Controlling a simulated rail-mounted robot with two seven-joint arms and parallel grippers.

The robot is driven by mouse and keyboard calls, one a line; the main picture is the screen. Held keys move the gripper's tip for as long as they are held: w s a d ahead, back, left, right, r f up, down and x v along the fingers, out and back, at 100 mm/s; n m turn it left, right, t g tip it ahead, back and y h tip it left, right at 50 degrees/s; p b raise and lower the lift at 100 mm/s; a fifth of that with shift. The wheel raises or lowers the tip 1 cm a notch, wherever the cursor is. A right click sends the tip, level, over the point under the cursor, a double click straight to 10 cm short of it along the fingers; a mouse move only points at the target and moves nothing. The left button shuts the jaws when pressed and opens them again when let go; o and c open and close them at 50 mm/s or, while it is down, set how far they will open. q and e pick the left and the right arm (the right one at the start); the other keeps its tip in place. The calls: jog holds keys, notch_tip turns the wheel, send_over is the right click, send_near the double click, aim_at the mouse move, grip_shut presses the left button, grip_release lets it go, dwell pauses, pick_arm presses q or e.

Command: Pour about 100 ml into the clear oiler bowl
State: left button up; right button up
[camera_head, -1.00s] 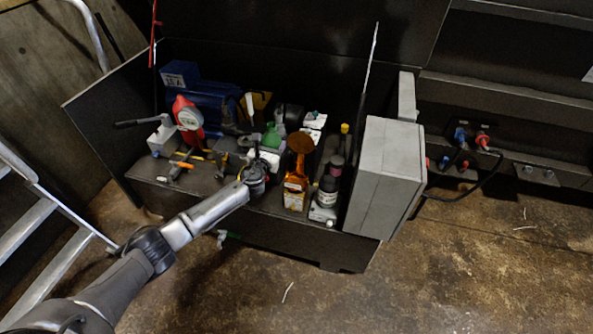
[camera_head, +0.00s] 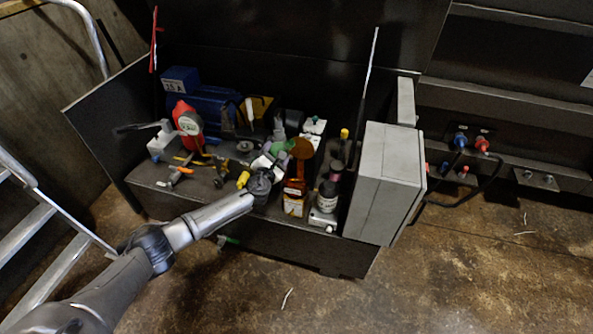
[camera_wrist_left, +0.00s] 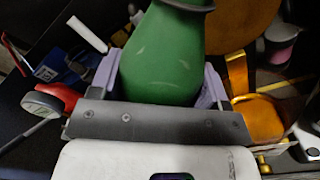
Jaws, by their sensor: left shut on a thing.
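My left gripper (camera_head: 270,163) is shut on a green bottle (camera_head: 284,146), which shows only as a small green patch in the head view. In the left wrist view the green bottle (camera_wrist_left: 165,60) fills the space between the gripper's pale purple fingers (camera_wrist_left: 160,85), with a dark ring near its narrow end. An amber oiler bowl (camera_head: 294,188) with an orange round disc (camera_head: 302,148) above it stands just right of the gripper. In the left wrist view, the amber part (camera_wrist_left: 262,118) and disc (camera_wrist_left: 247,22) show right of the bottle. Any liquid level is not readable. My right gripper is not in view.
A dark bottle (camera_head: 327,195) stands right of the amber bowl, near the grey box (camera_head: 385,185). A yellow piece (camera_head: 243,180) lies near my wrist.

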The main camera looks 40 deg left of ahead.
pick_arm(q)
jog(key=shift+s+a+f+m+b, duration=0.15)
jog(key=shift+f+m, duration=0.15)
jog(key=shift+m, duration=0.2)
jog(key=shift+s+a+f+m+b, duration=0.15)
jog(key=shift+f+m, duration=0.15)
jog(key=shift+m, duration=0.2)
jog(key=shift+f+m, duration=0.1)
jog(key=shift+m, duration=0.2)
jog(key=shift+a+m, duration=0.15)
jog(key=shift+m, duration=0.55)
jog(key=shift+a+r+m+p, duration=0.25)
jog(key=shift+r+m+p, duration=0.25)
jog(key=shift+r+m, duration=0.3)
jog(key=shift+f+m, duration=0.5)
jog(key=shift+f, duration=0.05)
jog(key=shift+f+m+p, duration=0.3)
jog(key=shift+f+m, duration=0.15)
jog(key=shift+m, duration=0.05)
jog(key=shift+m+p, duration=0.4)
jog(key=shift+p, duration=0.15)
jog(key=shift+s+a+f, duration=0.1)
jog(key=shift+s+a, duration=0.05)
jog(key=shift+a, duration=0.1)
